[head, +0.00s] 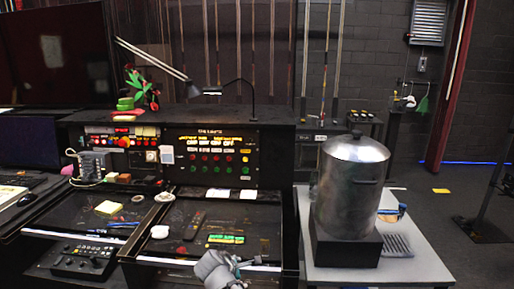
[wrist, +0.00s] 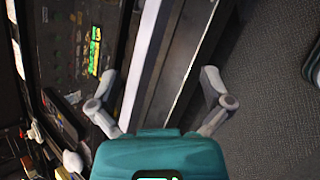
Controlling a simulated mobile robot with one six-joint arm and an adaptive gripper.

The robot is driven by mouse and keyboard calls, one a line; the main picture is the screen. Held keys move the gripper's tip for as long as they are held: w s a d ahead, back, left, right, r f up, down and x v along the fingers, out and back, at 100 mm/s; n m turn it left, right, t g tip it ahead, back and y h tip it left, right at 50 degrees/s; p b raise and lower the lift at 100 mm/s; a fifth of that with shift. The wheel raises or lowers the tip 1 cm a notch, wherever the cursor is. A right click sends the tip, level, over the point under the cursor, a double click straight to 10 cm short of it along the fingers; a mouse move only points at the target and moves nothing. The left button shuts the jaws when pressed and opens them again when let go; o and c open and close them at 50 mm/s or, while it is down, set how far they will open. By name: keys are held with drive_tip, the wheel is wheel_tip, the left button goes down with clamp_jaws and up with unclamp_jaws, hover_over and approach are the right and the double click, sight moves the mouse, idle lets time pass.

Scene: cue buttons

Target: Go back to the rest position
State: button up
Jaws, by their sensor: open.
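My gripper (wrist: 160,90) shows in the wrist view with its two grey fingers spread wide apart and nothing between them. Past the fingers lie a pale console edge and a dark ledge. In the head view my gripper (head: 240,268) is at the bottom centre, in front of the console's front edge. The cue button panel (head: 215,160) stands upright at the back of the console, with rows of red and green buttons under lit yellow lettering. My gripper is apart from the buttons, low and in front of them.
A large metal pot (head: 350,190) stands on a black block on the grey table (head: 425,268) at the right. A remote (head: 194,226) and small items lie on the console desk. A lamp arm (head: 150,58) reaches over the left panel. Open floor (head: 460,210) shows at the far right.

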drive_tip(key=s+d+m+g+y+p, duration=0.2)
drive_tip(key=s+d+m+g, duration=0.1)
drive_tip(key=d+m, duration=0.7)
drive_tip(key=s+d+m+g+y+p, duration=0.2)
drive_tip(key=s+d+m+g, duration=0.2)
drive_tip(key=d+m, duration=0.6)
drive_tip(key=shift+s+d+p, duration=0.3)
drive_tip(key=shift+s+d, duration=0.85)
drive_tip(key=shift+s, duration=0.1)
